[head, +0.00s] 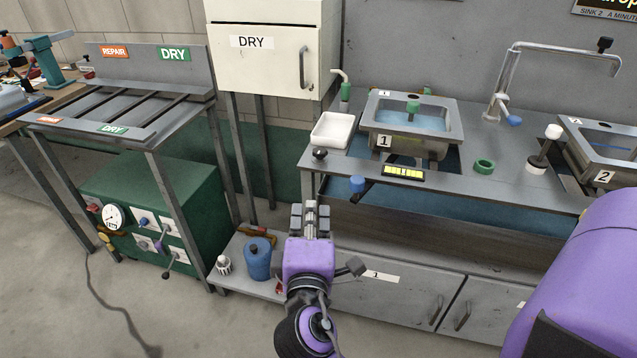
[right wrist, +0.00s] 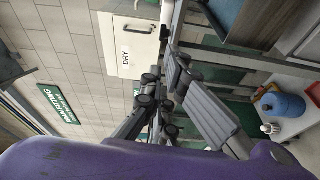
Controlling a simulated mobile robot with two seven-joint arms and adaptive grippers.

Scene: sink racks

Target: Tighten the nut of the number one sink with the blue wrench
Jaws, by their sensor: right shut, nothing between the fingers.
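The number one sink (head: 448,128) is a grey basin with water in it, set in the counter and marked 1. A green piece (head: 413,106) stands in it. I cannot make out its nut. A blue-ended piece (head: 357,184) with a dark shaft sits at the counter's front edge below this sink; I cannot tell whether it is the blue wrench. My right gripper (head: 311,211) is shut and empty, in front of the counter's left end and short of the sink. Its fingers also show in the right wrist view (right wrist: 164,88). My left gripper is out of view.
A white tray (head: 333,131) and a green ring (head: 484,166) lie on the counter. The number two sink (head: 590,165) is at right. A blue jug (head: 257,261) stands on the low shelf. A green cabinet (head: 190,200) is at left. The floor in front is open.

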